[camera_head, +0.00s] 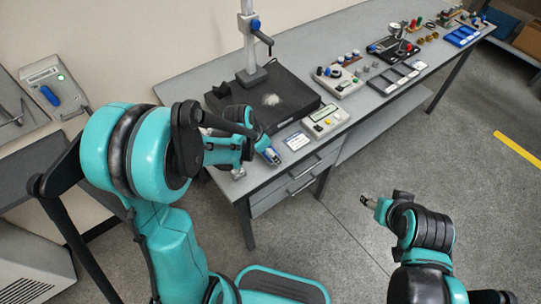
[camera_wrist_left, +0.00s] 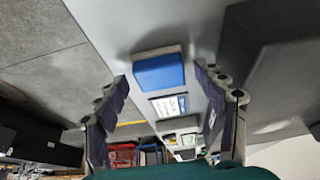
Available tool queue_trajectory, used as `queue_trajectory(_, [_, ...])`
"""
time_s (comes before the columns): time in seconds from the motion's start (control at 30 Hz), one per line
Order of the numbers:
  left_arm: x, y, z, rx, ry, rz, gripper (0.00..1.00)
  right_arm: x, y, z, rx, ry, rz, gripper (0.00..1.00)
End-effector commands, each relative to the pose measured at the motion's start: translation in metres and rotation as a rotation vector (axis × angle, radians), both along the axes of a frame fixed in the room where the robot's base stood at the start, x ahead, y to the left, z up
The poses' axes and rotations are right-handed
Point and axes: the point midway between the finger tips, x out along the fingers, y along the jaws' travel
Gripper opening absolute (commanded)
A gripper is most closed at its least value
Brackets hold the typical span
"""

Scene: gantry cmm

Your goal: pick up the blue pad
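The blue pad (camera_wrist_left: 158,72) lies on the grey table top close to its edge, with a lighter rim along one side. It also shows small in the head view (camera_head: 272,156), close beside my left gripper. In the left wrist view my left gripper (camera_wrist_left: 168,88) is open and empty, its two fingers spread to either side of the pad's line, with the pad beyond the tips. My right gripper (camera_head: 369,201) is over the floor, away from the table; it is too small to tell whether it is open.
A white and blue card (camera_head: 297,141) lies beyond the pad. A grey instrument box (camera_head: 325,121) and a black plate (camera_head: 280,100) with a column stand (camera_head: 250,45) are close by. More trays and devices line the table to the right. The floor in front is clear.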

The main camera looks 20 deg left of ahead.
Motion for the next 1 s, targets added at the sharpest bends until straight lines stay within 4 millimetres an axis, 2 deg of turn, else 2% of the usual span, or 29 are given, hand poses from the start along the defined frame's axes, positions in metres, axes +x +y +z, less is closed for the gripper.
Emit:
queue_trajectory(0.03, [0.000, 0.000, 0.000, 0.000, 0.000, 0.000, 0.51, 0.000, 0.000, 0.000, 0.000, 0.000, 0.000, 0.58])
queue_trajectory(0.1, [0.000, 0.000, 0.000, 0.000, 0.000, 0.000, 0.33, 0.000, 0.000, 0.000, 0.000, 0.000, 0.000, 0.58])
queue_trajectory(0.17, [0.000, 0.000, 0.000, 0.000, 0.000, 0.000, 0.19, 0.000, 0.000, 0.000, 0.000, 0.000, 0.000, 0.58])
queue_trajectory(0.23, [0.000, 0.000, 0.000, 0.000, 0.000, 0.000, 0.19, 0.000, 0.000, 0.000, 0.000, 0.000, 0.000, 0.58])
queue_trajectory(0.27, [0.000, 0.000, 0.000, 0.000, 0.000, 0.000, 0.15, 0.000, 0.000, 0.000, 0.000, 0.000, 0.000, 0.58])
queue_trajectory(0.57, [0.000, 0.000, 0.004, 0.000, 0.000, 0.000, 0.14, 0.000, 0.000, 0.002, 0.000, 0.000, 0.000, 0.58])
queue_trajectory(0.67, [0.000, 0.000, 0.013, 0.000, 0.000, 0.000, 0.14, 0.000, 0.000, 0.007, 0.000, 0.000, 0.000, 0.58])
queue_trajectory(0.83, [0.000, 0.000, 0.044, 0.000, 0.000, 0.000, 0.14, 0.000, 0.000, 0.022, 0.000, 0.000, 0.000, 0.58])
queue_trajectory(0.87, [-0.001, -0.003, 0.049, 0.000, 0.000, -0.002, 0.14, 0.000, 0.000, 0.025, 0.000, 0.000, 0.000, 0.58])
queue_trajectory(1.0, [-0.010, -0.036, 0.066, 0.001, 0.001, -0.006, 0.14, 0.000, 0.000, 0.034, 0.000, 0.000, 0.000, 0.58])
